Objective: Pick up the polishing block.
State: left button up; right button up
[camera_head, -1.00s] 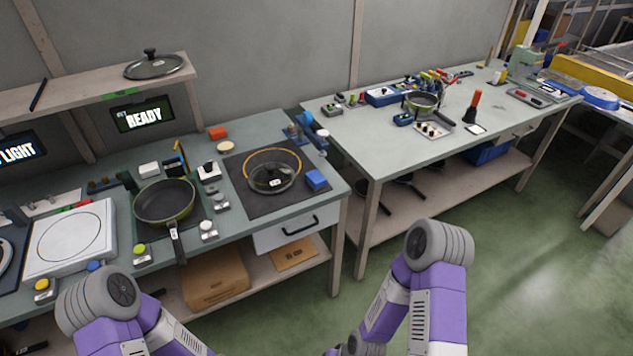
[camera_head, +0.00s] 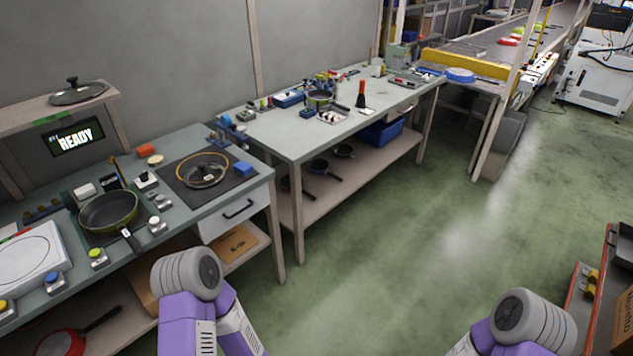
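I cannot tell for certain which item is the polishing block. A small blue block (camera_head: 243,169) lies at the right edge of a dark mat (camera_head: 180,184) on the near bench, beside a glass lid with an orange rim (camera_head: 205,170). Only parts of my two purple and grey arms show at the bottom of the view. Neither of my grippers is in view, so their state is hidden.
A frying pan (camera_head: 108,211) sits on the near bench (camera_head: 205,216), among several small button boxes. Open green floor (camera_head: 400,250) lies to the right. A red-edged cart (camera_head: 590,290) stands at the lower right.

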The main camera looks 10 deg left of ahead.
aim_at(243, 168)
jog(key=u, duration=0.15)
jog(key=k, duration=0.2)
jog(key=z, duration=0.3)
jog(key=i, duration=1.6)
jog(key=u, duration=1.15)
